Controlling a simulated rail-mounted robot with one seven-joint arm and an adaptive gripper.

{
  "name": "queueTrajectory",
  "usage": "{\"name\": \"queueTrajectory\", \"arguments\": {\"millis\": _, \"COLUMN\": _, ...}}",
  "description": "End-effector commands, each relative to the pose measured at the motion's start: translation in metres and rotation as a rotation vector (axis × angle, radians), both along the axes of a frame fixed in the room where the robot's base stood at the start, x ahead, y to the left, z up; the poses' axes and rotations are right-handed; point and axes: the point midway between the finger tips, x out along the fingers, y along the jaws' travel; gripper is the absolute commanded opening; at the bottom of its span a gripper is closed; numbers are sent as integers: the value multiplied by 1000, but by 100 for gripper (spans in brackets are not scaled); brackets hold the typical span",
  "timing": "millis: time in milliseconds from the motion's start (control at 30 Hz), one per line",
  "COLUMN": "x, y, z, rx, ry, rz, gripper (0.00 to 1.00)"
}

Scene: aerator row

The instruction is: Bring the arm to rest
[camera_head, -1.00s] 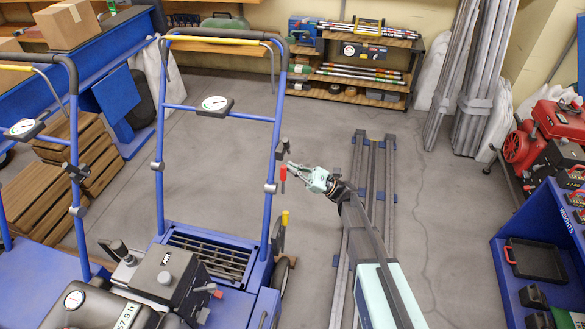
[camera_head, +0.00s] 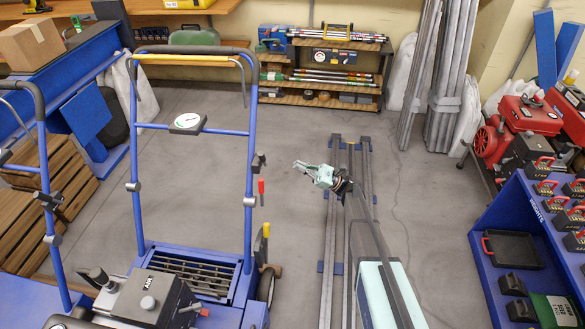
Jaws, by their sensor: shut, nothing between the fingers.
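My gripper (camera_head: 302,167) is a pale mint-green claw at the end of my arm, in the middle of the head view. It points left and is shut, with nothing held. It hangs over the grey floor and the floor rail (camera_head: 338,230), to the right of the near blue aerator (camera_head: 246,160). A clear gap separates the fingertips from the red-handled lever (camera_head: 261,190) on that aerator's right upright. My arm runs back from the gripper toward the lower right.
A second blue aerator (camera_head: 45,190) stands at the left. A shelf rack (camera_head: 315,97) with rods is at the back. A blue rack (camera_head: 500,215) of red-handled weights and red engines (camera_head: 520,115) stand at the right. The floor between rail and right rack is clear.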

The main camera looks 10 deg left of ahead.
Motion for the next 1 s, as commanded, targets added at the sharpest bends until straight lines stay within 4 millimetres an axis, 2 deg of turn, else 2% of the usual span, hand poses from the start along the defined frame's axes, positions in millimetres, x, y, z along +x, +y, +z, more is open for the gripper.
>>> {"name": "queueTrajectory", "arguments": {"millis": 567, "x": -3, "y": 0, "z": -1, "rx": -19, "ry": -8, "rz": -3, "gripper": 0}}
{"name": "queueTrajectory", "arguments": {"millis": 667, "x": -15, "y": 5, "z": -7, "rx": -88, "ry": -34, "rz": -9, "gripper": 0}}
{"name": "queueTrajectory", "arguments": {"millis": 767, "x": -37, "y": 12, "z": -22, "rx": -218, "ry": -91, "rz": -18, "gripper": 0}}
{"name": "queueTrajectory", "arguments": {"millis": 900, "x": -77, "y": 16, "z": -56, "rx": -477, "ry": -228, "rz": -23, "gripper": 0}}
{"name": "queueTrajectory", "arguments": {"millis": 1000, "x": -106, "y": 8, "z": -85, "rx": -674, "ry": -356, "rz": -10, "gripper": 0}}
